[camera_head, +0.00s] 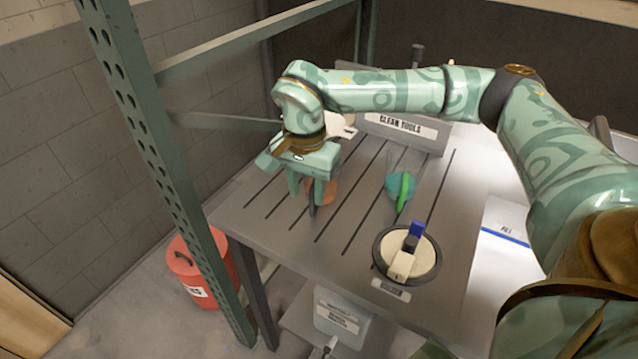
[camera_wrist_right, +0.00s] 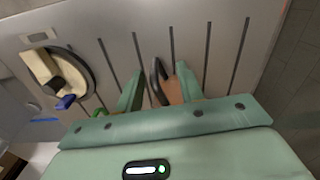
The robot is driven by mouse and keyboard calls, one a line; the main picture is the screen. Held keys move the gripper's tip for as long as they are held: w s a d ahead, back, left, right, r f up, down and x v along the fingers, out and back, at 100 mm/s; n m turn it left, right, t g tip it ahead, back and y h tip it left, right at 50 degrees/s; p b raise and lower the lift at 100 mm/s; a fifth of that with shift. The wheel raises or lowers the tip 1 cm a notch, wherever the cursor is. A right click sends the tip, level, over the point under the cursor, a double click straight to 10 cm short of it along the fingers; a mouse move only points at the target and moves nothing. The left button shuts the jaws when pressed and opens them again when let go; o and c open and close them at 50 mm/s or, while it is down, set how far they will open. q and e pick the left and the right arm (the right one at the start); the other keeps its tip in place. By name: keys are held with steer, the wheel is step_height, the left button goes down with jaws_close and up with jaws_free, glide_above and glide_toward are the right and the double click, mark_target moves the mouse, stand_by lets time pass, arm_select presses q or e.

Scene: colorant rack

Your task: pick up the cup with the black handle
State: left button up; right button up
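An orange-brown cup (camera_head: 329,191) with a black handle (camera_head: 312,200) stands on the slotted table, partly hidden by my right gripper (camera_head: 308,190). The gripper points down over it from above, its two fingers apart. In the right wrist view, the black handle (camera_wrist_right: 157,82) and part of the cup (camera_wrist_right: 173,92) show between the open fingers of the gripper (camera_wrist_right: 159,88). The right finger there looks very close to the cup; I cannot tell whether it touches. My left gripper is not in view.
A teal cup with a green handle (camera_head: 400,186) stands to the right. A round holder (camera_head: 384,262) with a blue and white piece is at the table's front. A "Clean Tools" box (camera_head: 400,130) is behind. A green post (camera_head: 150,150) rises left; a red bin (camera_head: 190,265) stands below.

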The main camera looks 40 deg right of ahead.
mark_target(312, 215)
steer(key=f, duration=0.1)
steer(key=f+b, duration=0.1)
steer(key=f, duration=0.1)
steer(key=f+b, duration=0.1)
steer(key=f, duration=0.1)
steer(key=shift+s+d+f, duration=0.2)
steer(key=shift+s+d, duration=0.05)
steer(key=shift+d, duration=0.15)
steer(key=shift+r, duration=0.1)
jaws_close()
